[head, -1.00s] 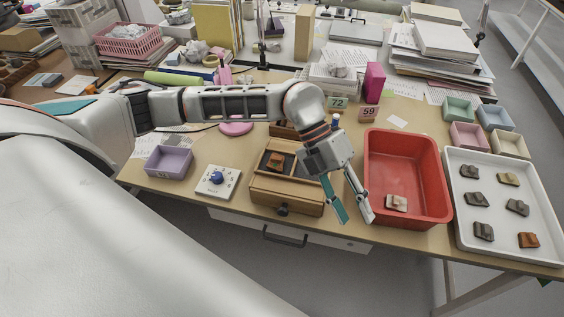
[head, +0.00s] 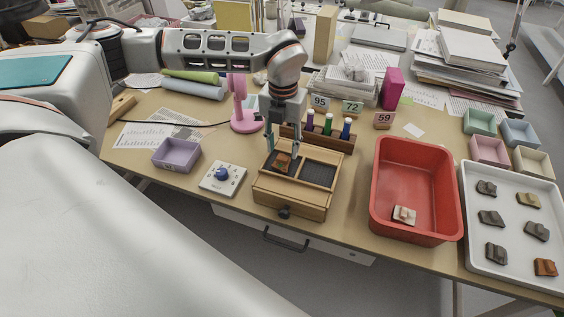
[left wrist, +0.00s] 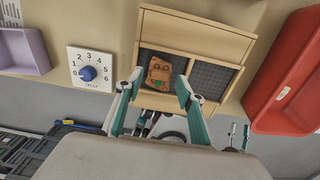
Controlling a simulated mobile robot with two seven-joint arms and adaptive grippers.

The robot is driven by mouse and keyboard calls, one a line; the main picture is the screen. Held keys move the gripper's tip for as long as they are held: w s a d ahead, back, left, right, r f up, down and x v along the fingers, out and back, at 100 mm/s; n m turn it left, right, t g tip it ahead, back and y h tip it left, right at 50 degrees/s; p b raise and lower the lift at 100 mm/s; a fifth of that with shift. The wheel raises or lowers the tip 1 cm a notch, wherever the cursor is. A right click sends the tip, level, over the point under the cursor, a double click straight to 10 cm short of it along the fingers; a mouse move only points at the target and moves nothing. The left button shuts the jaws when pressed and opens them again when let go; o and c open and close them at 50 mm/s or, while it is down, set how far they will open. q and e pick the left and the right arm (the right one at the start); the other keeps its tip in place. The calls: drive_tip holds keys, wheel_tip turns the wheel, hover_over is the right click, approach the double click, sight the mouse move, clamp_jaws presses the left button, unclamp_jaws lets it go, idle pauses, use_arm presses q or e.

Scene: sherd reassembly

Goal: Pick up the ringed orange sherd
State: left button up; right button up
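An orange-brown sherd (head: 282,162) lies in the left dark-lined compartment of the wooden box (head: 290,200). In the left wrist view the sherd (left wrist: 158,73) shows dark round marks and a small green patch; I cannot clearly make out a ring. My left gripper (head: 282,146) points down over that compartment. In the left wrist view its fingers (left wrist: 158,88) are spread, one on each side of the sherd and apart from it, with nothing held. Another orange sherd (head: 546,267) lies in the white tray (head: 480,262). My right gripper is not in view.
The box's right compartment (head: 319,174) is empty. A rack of coloured bottles (head: 330,138) stands close behind it. A dial block (head: 222,178) and purple bin (head: 176,155) are at left. A red tub (head: 416,170) holding a pale piece (head: 404,215) is at right.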

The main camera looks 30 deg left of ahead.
sight(283, 157)
use_arm(q)
drive_tip(key=shift+s+f, duration=0.1)
drive_tip(key=shift+f, duration=1.75)
drive_tip(key=c, duration=0.9)
drive_tip(key=shift+o, duration=0.2)
drive_tip(key=shift+r, duration=0.15)
